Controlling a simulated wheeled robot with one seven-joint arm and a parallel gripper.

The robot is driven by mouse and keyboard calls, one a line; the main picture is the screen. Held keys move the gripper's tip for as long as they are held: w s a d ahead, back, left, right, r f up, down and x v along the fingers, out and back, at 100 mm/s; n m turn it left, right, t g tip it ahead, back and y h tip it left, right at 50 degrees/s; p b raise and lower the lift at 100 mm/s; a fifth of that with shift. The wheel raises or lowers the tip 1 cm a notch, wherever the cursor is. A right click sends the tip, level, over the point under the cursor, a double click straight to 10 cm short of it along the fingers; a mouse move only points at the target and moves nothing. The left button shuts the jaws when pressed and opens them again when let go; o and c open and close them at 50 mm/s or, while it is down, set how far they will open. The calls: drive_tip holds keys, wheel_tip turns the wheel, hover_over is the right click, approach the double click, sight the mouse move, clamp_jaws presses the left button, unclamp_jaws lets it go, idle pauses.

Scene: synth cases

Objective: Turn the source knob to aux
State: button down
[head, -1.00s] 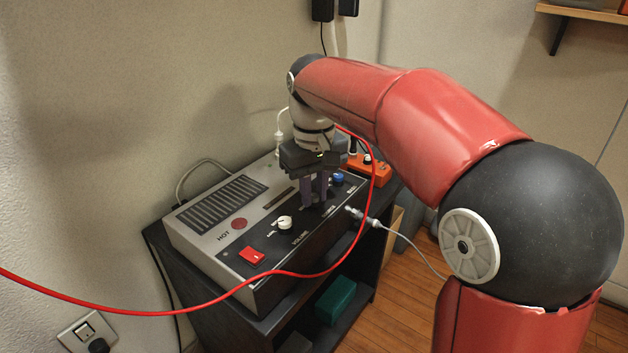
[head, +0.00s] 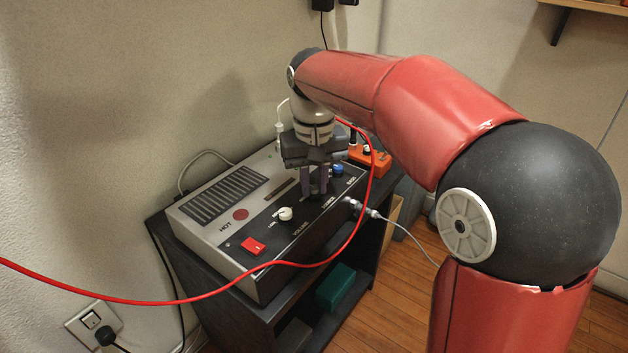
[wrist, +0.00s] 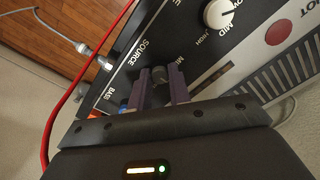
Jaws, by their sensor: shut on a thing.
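The source knob (wrist: 160,75) is small, round and dark grey, beside the printed word SOURCE in the wrist view. My gripper (wrist: 162,80) is shut on it, one purple finger on each side. In the head view my gripper (head: 314,188) points down at the black panel of the grey amplifier (head: 228,247), and its fingers hide the knob. A label starting MI shows by the knob, partly covered by a finger. I see no aux label, and I cannot tell which way the knob points.
A white volume knob (head: 285,214) and a red switch (head: 253,246) lie left of my gripper, a blue knob (head: 337,169) right. A red cable (head: 350,238) loops across the amplifier's front. A grey cable plug (head: 360,208) sticks out there. An orange box (head: 372,162) stands behind.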

sight(314, 187)
drive_tip(key=c, duration=1.3)
unclamp_jaws()
wheel_tip(314, 187, up, 8)
drive_tip(key=shift+f+p, duration=0.1)
drive_tip(key=shift+p, duration=0.55)
drive_tip(key=s+d+f+m+t, duration=0.1)
drive_tip(key=s+d+f+t, duration=0.1)
drive_tip(key=s+d+f, duration=0.2)
drive_tip(key=s+d+f+m+t, duration=0.1)
drive_tip(key=s+d+f+t, duration=0.2)
drive_tip(key=s+d, duration=0.7)
drive_tip(key=s+f, duration=0.2)
drive_tip(key=s, duration=0.4)
drive_tip(key=shift+s+d+f+m+t, duration=0.2)
drive_tip(key=shift+d+m+t, duration=0.1)
drive_tip(key=shift+m, duration=0.1)
